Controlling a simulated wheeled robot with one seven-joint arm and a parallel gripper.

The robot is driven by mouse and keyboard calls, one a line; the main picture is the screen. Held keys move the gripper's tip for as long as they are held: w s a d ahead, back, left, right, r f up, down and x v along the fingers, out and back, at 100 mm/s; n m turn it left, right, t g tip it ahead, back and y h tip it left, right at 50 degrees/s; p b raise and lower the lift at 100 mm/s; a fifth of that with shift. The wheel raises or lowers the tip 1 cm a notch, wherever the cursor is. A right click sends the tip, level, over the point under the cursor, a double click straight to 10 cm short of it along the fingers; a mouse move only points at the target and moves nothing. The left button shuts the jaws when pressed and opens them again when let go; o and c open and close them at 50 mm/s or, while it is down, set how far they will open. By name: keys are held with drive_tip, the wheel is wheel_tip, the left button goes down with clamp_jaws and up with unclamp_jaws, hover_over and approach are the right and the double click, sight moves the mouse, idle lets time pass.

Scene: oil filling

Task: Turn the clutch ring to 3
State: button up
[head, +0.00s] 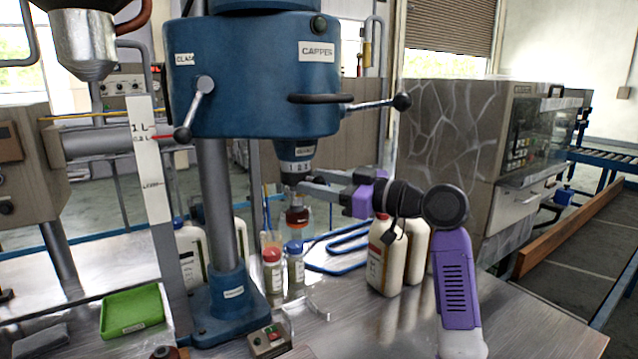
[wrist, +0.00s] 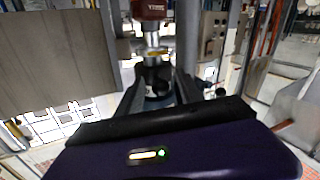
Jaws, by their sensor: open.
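The clutch ring (head: 298,167) is the pale band with numbers 1, 2 and 3 on the dark spindle below the blue capper head (head: 255,90). My gripper (head: 300,184) reaches in from the right, its fingers just below or at the lower edge of the ring. Its jaws are open. The head view does not show clearly whether they touch the ring. In the wrist view a dark round part with a metal stem (wrist: 153,45) lies between the fingers (wrist: 157,95). I cannot read the ring's setting.
An amber-coloured bottle neck (head: 297,216) sits right under the spindle. Cream jugs (head: 385,255) stand below my arm. A green tray (head: 132,311) lies at left. The front right tabletop is clear.

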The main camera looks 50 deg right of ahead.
drive_tip(key=s+d, duration=0.1)
drive_tip(key=s, duration=0.6)
drive_tip(key=shift+s+d+b, duration=0.2)
drive_tip(key=shift+s+b, duration=0.15)
drive_tip(key=shift+b, duration=0.1)
